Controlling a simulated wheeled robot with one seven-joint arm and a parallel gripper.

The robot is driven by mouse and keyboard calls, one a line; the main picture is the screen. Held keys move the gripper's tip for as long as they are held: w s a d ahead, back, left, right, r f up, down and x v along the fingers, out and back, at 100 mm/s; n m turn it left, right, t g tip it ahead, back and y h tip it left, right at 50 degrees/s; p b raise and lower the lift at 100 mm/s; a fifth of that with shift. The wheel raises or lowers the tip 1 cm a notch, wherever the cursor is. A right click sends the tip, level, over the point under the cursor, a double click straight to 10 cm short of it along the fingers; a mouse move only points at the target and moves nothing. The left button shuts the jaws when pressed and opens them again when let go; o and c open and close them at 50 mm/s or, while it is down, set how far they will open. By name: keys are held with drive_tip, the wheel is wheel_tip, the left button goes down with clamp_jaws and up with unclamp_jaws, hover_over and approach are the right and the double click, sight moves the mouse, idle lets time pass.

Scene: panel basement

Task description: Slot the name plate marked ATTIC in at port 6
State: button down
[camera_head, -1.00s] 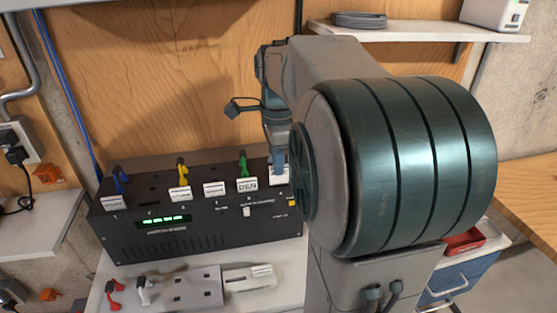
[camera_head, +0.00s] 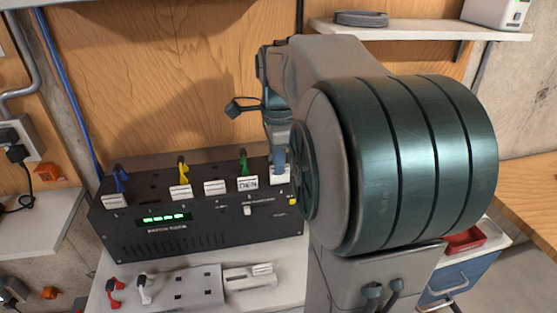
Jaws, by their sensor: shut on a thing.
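A black box (camera_head: 205,232) with a green display stands on the white bench. White name plates line its top front edge; one plate (camera_head: 248,184) reads DEN, and the others are too small to read. Blue, yellow and green plugs stand behind some of them. My gripper (camera_head: 279,178) is at the box's right end, partly hidden by my arm. It is shut on a white plate (camera_head: 279,180) at the top front edge. I cannot read this plate or tell whether it is seated. The port numbers are not legible.
Red and white plugs (camera_head: 145,288) and a pale holder (camera_head: 249,275) with a white plate lie on the bench in front of the box. A shelf (camera_head: 420,30) hangs above right. A red tray (camera_head: 464,240) sits on blue drawers at right.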

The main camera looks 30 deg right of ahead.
drive_tip(key=shift+f+b, duration=0.5)
drive_tip(key=shift+f, duration=0.55)
idle(2.2)
drive_tip(key=c, duration=1.1)
unclamp_jaws()
drive_tip(key=shift+r, duration=0.15)
drive_tip(key=shift+r+p, duration=3.15)
drive_tip(key=shift+r, duration=0.55)
drive_tip(key=shift+a+f, duration=0.1)
